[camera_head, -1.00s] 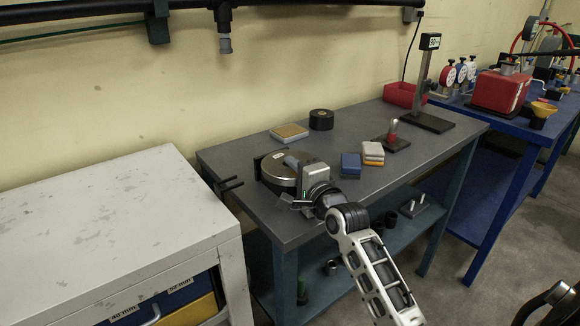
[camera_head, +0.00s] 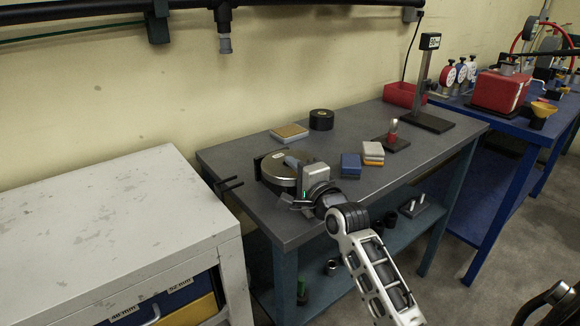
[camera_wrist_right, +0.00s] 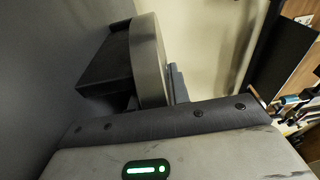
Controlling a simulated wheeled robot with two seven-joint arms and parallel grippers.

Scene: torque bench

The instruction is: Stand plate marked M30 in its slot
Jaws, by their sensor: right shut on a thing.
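A round, thick metal plate (camera_head: 271,165) with a dark face and a pale rim is at the front left of the grey bench. No M30 mark can be read on it. My right gripper (camera_head: 298,177) is at the plate's right side, shut on it; its fingertips are mostly hidden. In the right wrist view the plate (camera_wrist_right: 150,60) shows edge-on beyond the gripper body. A black block (camera_wrist_right: 105,68) is right beside it, and I cannot tell whether they touch. No slot shows clearly. My left gripper is not in view.
On the grey bench (camera_head: 235,205) are a blue block (camera_head: 350,165), stacked pale blocks (camera_head: 373,153), a tan-topped block (camera_head: 289,132) and a black cylinder (camera_head: 321,120). Dark prongs (camera_head: 229,184) stick out at the bench's left edge. A white cabinet (camera_head: 100,230) stands at left.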

